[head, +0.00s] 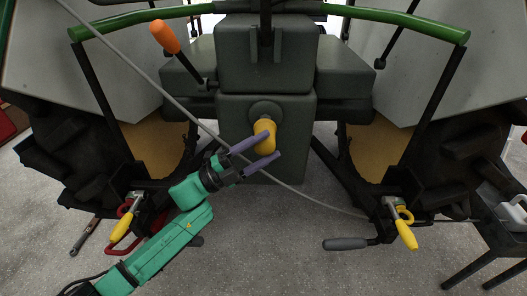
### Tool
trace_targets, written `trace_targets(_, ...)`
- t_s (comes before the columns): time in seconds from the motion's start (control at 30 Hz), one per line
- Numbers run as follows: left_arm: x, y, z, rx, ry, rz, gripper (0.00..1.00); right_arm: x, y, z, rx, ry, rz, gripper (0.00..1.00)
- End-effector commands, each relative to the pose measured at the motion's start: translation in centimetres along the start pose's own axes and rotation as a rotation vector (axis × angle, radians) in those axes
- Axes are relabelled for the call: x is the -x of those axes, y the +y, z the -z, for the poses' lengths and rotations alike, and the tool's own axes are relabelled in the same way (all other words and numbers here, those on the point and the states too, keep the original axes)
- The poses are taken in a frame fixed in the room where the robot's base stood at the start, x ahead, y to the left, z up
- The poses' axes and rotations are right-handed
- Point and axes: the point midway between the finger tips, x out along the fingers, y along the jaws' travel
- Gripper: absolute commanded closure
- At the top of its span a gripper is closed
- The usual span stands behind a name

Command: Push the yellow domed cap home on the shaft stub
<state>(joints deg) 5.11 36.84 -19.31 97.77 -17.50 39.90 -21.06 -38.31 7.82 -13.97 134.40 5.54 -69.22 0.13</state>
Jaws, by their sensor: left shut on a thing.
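The yellow domed cap (265,136) is at the middle of the dark grey-green housing at the tractor's rear. Its upper end meets a round boss (265,109) that surrounds the shaft stub, and the stub itself is hidden. I cannot tell how far the cap is seated. My left gripper (264,150) reaches in from the lower left with its two purple fingers on either side of the cap's lower part, shut on it. My right gripper is not in view.
A grey cable (180,103) runs diagonally across the view in front of the housing. An orange-handled lever (165,37) stands at the upper left. Yellow-handled parts hang on the left (122,229) and right (406,235) lower arms. The floor below the middle is clear.

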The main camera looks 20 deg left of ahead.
Motion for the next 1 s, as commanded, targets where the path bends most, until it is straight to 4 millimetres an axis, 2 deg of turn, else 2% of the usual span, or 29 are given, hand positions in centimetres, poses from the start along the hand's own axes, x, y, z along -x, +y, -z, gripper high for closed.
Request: trace_targets(1.0, -0.8, 0.0, -2.4, -0.002, 0.001, 0.001, 0.88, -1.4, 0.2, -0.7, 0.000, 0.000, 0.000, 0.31)
